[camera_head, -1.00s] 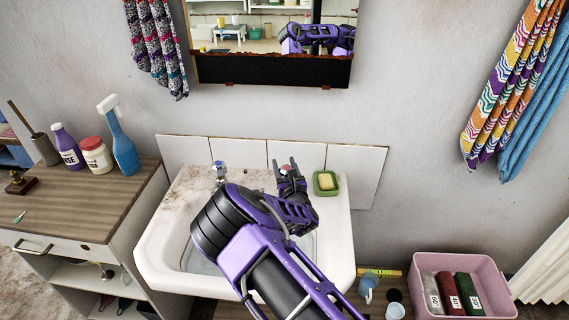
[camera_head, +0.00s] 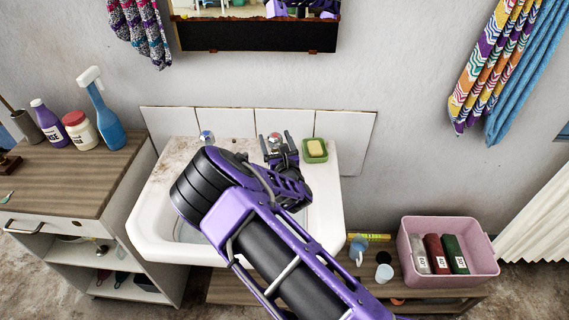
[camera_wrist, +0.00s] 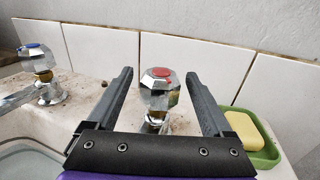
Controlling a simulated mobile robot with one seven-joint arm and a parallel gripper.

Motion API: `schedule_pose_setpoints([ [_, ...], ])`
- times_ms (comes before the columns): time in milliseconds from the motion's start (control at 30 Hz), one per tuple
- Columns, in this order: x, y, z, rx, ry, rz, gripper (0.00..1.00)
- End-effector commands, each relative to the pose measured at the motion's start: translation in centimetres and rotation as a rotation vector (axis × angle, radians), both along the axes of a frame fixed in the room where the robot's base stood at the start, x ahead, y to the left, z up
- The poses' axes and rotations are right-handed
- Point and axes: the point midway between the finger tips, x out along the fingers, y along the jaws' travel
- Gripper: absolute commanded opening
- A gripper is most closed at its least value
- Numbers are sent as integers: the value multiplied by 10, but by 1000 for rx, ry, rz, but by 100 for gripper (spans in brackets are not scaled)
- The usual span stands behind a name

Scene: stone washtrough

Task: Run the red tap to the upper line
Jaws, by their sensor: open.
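The red tap (camera_wrist: 158,92) has a faceted clear head with a red cap. It stands upright at the back right of the white washbasin (camera_head: 150,228), and its red top shows in the head view (camera_head: 276,136). My gripper (camera_head: 275,137) is open, and in the wrist view its two fingers (camera_wrist: 159,88) stand apart on either side of the tap head, with gaps visible on both sides. The blue tap (camera_wrist: 40,58) is to the left and also shows in the head view (camera_head: 206,137). My arm hides much of the basin's inside, and no upper line is visible.
A green soap dish (camera_head: 315,151) with yellow soap (camera_wrist: 246,131) sits close to the right finger. White tiles (camera_head: 231,122) stand behind the taps. A pink crate (camera_head: 408,256) and a small blue jug (camera_head: 358,247) are at the lower right.

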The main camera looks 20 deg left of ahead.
Motion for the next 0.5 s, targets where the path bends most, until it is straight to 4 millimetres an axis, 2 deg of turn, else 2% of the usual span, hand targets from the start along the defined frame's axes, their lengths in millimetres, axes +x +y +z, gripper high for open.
schedule_pose_setpoints([
  [300,-65,-40,0,-1,3,-2,85],
  [500,-100,-60,0,-2,3,-2,85],
])
